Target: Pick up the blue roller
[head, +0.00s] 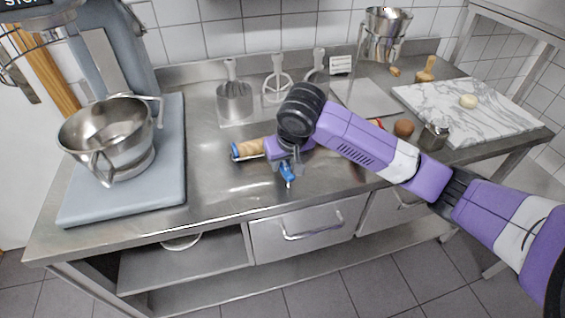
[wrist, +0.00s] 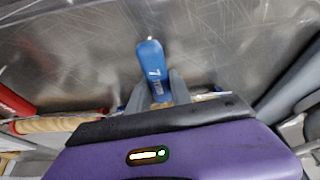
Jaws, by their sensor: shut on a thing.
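The blue roller (head: 250,149) has a tan cylinder with a blue end and a blue handle. In the head view the cylinder lies left of my gripper (head: 287,165), and the handle points toward the counter's front edge. In the wrist view the blue handle (wrist: 151,62) stands between the two grey fingers of my gripper (wrist: 157,88), which is shut on it. Most of the cylinder is hidden behind my gripper's purple body; a little tan shows by the right finger. I cannot tell whether the roller touches the counter.
A roller with a red end (wrist: 12,103) lies to the left in the wrist view. The mixer's steel bowl (head: 110,135) stands at the left. Mixer tools (head: 235,100) lean behind my gripper. A marble board (head: 480,112) and pepper shaker (head: 434,135) are at the right. The front-left counter is clear.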

